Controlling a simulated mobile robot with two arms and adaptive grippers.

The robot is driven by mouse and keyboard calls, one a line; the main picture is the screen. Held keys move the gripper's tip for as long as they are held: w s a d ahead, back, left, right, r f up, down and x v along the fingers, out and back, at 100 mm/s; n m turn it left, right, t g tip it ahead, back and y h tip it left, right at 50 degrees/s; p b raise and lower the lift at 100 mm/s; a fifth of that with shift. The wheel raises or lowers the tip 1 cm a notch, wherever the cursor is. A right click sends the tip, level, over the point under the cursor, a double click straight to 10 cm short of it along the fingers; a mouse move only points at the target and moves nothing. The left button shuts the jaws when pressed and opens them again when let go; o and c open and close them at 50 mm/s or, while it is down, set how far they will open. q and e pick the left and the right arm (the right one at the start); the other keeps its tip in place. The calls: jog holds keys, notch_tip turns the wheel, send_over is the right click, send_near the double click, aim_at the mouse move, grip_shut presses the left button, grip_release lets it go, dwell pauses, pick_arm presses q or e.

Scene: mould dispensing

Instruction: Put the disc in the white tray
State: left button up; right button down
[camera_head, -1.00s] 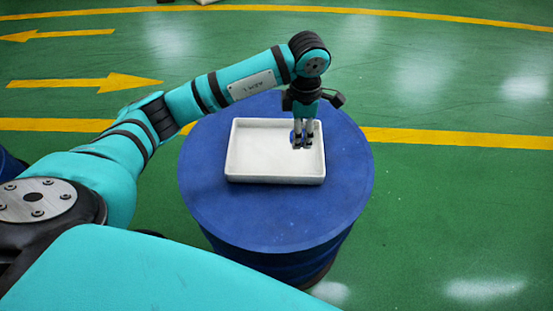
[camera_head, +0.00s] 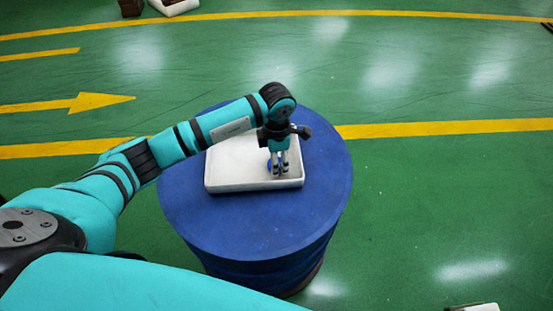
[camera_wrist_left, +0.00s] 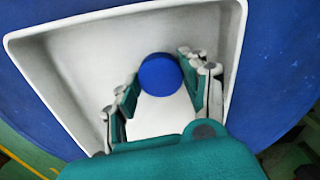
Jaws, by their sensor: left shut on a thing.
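The white tray (camera_head: 226,187) is a shallow rectangular tray on top of a blue drum. My left gripper (camera_head: 279,171) points down over the right part of the tray, its fingertips within the tray's outline. In the left wrist view the blue disc (camera_wrist_left: 160,74) is between the fingers of my left gripper (camera_wrist_left: 158,80), with the tray's white floor behind it. The gripper is shut on the disc. Whether the disc touches the tray floor I cannot tell. My right gripper is not in view.
The blue drum (camera_head: 250,228) has free room on its top around the tray. The tray's raised rim (camera_wrist_left: 238,50) surrounds the gripper. The green floor with yellow lines is open around the drum. Brown and white objects (camera_head: 174,6) lie far off at the top.

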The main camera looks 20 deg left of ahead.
pick_arm(q)
jog(key=shift+f, duration=0.1)
jog(key=o, duration=1.1)
jog(key=shift+r, duration=0.3)
notch_tip(320, 180, up, 12)
jog(key=shift+f+b, duration=0.15)
jog(key=shift+b, duration=0.45)
